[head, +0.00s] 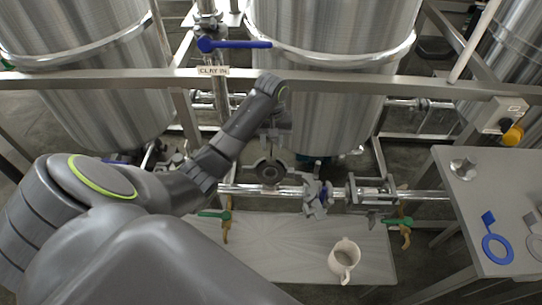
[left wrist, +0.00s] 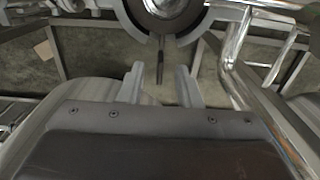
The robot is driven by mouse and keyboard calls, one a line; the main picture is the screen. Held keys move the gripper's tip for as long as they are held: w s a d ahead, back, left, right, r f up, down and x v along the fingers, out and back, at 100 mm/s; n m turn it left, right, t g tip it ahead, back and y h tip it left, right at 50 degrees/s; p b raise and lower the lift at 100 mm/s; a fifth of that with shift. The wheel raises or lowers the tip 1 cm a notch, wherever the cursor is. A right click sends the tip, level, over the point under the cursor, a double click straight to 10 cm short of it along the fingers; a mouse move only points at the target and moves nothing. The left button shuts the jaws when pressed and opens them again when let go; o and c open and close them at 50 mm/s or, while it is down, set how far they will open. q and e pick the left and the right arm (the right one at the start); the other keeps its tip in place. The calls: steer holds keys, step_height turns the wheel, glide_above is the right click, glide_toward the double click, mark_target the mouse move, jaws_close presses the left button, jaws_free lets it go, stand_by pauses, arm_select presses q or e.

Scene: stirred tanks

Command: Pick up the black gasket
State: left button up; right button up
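In the left wrist view, a thin dark strip (left wrist: 160,60), which looks like the tab of the black gasket, hangs below a round metal pipe fitting. The ring part of the gasket cannot be told apart from the fitting. My left gripper (left wrist: 160,78) is open, with one finger on each side of the strip; the fingertips look apart from it. In the head view, my left gripper (head: 272,148) is at the pipe line below the middle tank, small and partly hidden by its own wrist. My right gripper is not in view.
A blue gasket (head: 497,248) and a grey one lie on the side table (head: 459,190) at right. A white jug (head: 344,260) stands on the low platform (head: 290,250). A horizontal rail (head: 350,82), pipes and valves with green handles crowd the left gripper.

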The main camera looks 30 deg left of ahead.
arm_select(q)
steer(key=shift+f, duration=0.75)
steer(key=shift+c, duration=1.8)
jaws_close()
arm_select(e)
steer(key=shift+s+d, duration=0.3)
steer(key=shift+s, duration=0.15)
arm_select(q)
steer(key=shift+r, duration=0.15)
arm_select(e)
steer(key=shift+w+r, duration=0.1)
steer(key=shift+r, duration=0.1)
